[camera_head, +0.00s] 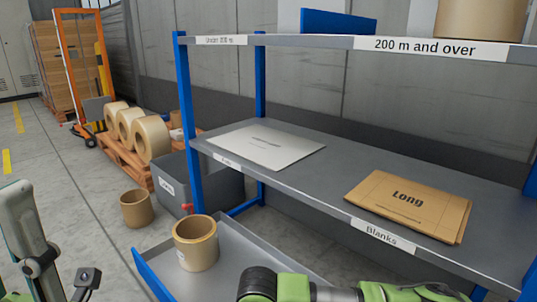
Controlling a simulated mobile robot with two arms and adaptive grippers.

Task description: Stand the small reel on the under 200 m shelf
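A brown cardboard-coloured reel (195,243) stands upright on the grey lower tray (240,262) with blue ends. A similar reel (136,208) stands on the floor to its left. I cannot tell from size alone which is the small reel. The top shelf's left part carries the "Under 200 m" label (221,41), and its visible surface is only an edge-on strip. My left arm shows at the lower left, with black parts at its end; its fingertips are not clear. My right arm crosses the bottom edge, its gripper out of view. No reel is seen held.
A large reel (480,18) stands on the "200 m and over" part, beyond a blue divider (338,22). The middle shelf (325,178) holds a white blank (266,147) and brown "Long" blanks (408,205). A grey bin (215,182) and palletised rolls (152,138) stand left.

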